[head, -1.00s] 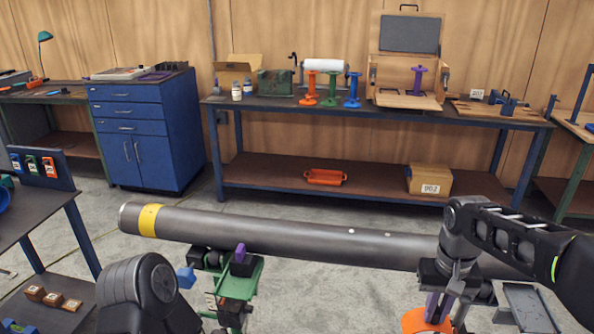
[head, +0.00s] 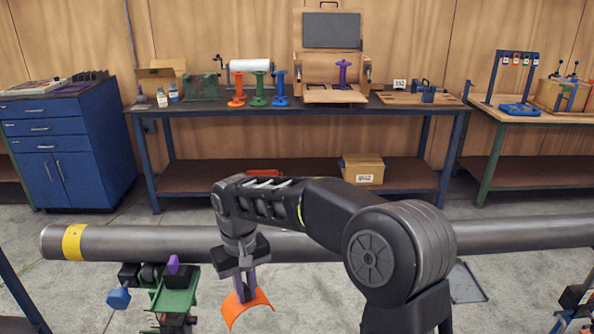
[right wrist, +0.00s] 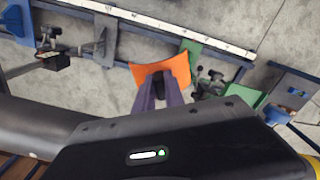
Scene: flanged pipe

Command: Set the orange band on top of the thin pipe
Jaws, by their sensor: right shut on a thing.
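The orange band (head: 247,309) is a short curved piece. My right gripper (head: 241,288) is shut on it and holds it low, in front of the pipe in the head view, apart from the pipe's top. In the right wrist view the orange band (right wrist: 178,68) sits at the tips of my right gripper's purple fingers (right wrist: 158,84). The long grey pipe (head: 150,242) lies level across the head view, with a yellow ring (head: 73,242) near its left end. My right arm hides part of its middle. My left gripper is not in view.
A green support with a purple piece (head: 174,285) stands by the pipe's left part. A workbench (head: 220,112) with spools and boxes runs along the back wall. A blue cabinet (head: 60,160) stands at the left. Grey floor is clear between pipe and bench.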

